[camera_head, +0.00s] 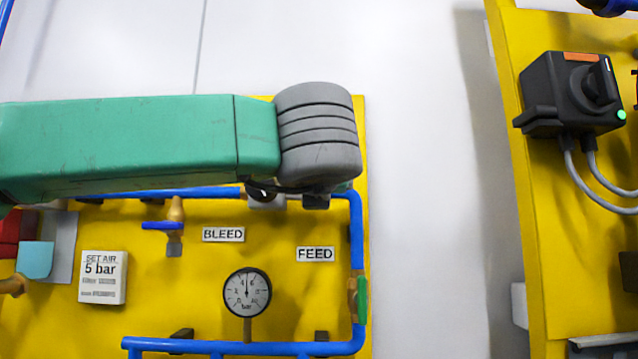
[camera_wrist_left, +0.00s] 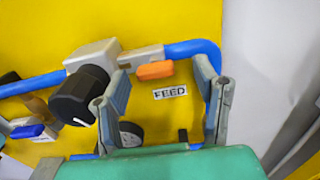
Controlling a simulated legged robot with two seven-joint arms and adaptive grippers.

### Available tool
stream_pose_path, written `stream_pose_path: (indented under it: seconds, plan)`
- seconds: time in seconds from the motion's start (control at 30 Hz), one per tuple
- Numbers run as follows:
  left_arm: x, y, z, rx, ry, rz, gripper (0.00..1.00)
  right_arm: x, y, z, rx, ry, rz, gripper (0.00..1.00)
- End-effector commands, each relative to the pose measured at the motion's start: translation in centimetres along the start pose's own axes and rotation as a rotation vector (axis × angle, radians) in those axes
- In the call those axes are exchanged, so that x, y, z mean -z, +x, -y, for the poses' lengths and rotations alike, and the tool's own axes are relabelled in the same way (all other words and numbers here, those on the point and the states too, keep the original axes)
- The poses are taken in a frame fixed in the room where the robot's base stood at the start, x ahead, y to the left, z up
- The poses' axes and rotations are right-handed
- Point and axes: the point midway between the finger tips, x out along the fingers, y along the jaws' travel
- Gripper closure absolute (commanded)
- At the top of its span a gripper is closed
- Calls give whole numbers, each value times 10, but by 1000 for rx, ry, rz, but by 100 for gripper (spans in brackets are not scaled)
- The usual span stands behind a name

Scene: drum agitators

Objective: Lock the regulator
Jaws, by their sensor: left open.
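The regulator shows in the left wrist view as a pale body (camera_wrist_left: 93,55) with a black knob (camera_wrist_left: 84,95) on the blue pipe. An orange piece (camera_wrist_left: 155,70) sits just right of the body. My left gripper (camera_wrist_left: 163,95) is open and empty. Its left finger is beside the knob and overlaps it in the picture; I cannot tell whether they touch. Its right finger overlaps the pipe's bend. The orange piece lies between the fingers in the picture. In the head view my left arm hides most of the regulator. My right gripper is not in view.
The yellow panel carries a gauge (camera_head: 247,292), a FEED label (camera_head: 315,254), a BLEED label (camera_head: 223,234) and a "SET AIR 5 bar" plate (camera_head: 103,277). A green-handled valve (camera_head: 362,299) is on the right pipe. A black switch (camera_head: 570,95) is on another panel.

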Motion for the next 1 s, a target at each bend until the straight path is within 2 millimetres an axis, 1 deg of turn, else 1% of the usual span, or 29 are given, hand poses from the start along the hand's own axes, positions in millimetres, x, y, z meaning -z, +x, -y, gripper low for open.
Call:
stream_pose_path:
  seconds: [0.03,0.1,0.2,0.33,0.53,0.57,0.6,0.67,0.7,1.0]
  plan:
    - [-2,7,-1,-2,-2,-1,45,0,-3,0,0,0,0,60]
    - [-1,14,0,-1,-1,0,45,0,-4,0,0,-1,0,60]
    - [-1,21,2,-1,1,0,45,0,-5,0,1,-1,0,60]
    - [0,25,4,-2,2,0,45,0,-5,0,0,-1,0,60]
    - [0,24,4,-1,2,1,45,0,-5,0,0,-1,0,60]
    - [0,24,4,-1,2,1,55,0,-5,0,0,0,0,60]
    - [0,24,4,-1,2,1,69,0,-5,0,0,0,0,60]
    - [0,24,4,0,2,1,91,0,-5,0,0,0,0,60]
    - [0,23,4,1,2,1,95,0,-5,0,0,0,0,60]
    - [-1,22,5,1,20,2,95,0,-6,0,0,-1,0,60]
